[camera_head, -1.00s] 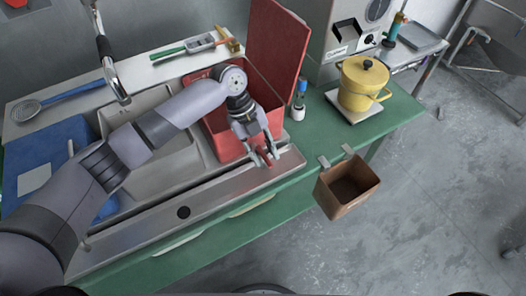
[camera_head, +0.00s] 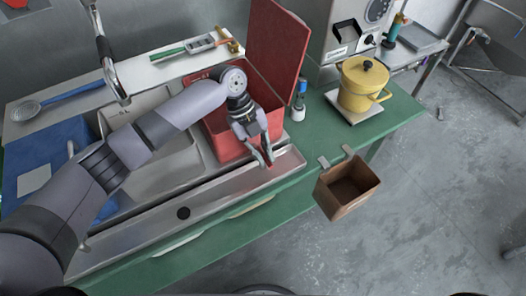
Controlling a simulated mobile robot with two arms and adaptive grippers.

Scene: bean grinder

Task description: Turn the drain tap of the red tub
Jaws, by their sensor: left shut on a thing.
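The red tub (camera_head: 220,137) stands in the right part of the steel sink unit, with its red lid raised upright behind it (camera_head: 275,45). My left gripper (camera_head: 267,161) reaches down over the tub's front side. Its fingers are shut on the small red drain tap (camera_head: 268,165) at the tub's lower front, above the steel trough. The fingers hide most of the tap, so its exact angle is hard to tell. My right gripper is not in view.
A brown open bin (camera_head: 345,186) hangs at the green counter's front edge. A yellow pot (camera_head: 362,84) stands on a scale at the right. A small blue-capped bottle (camera_head: 298,108) stands beside the tub. The trough's left part is clear.

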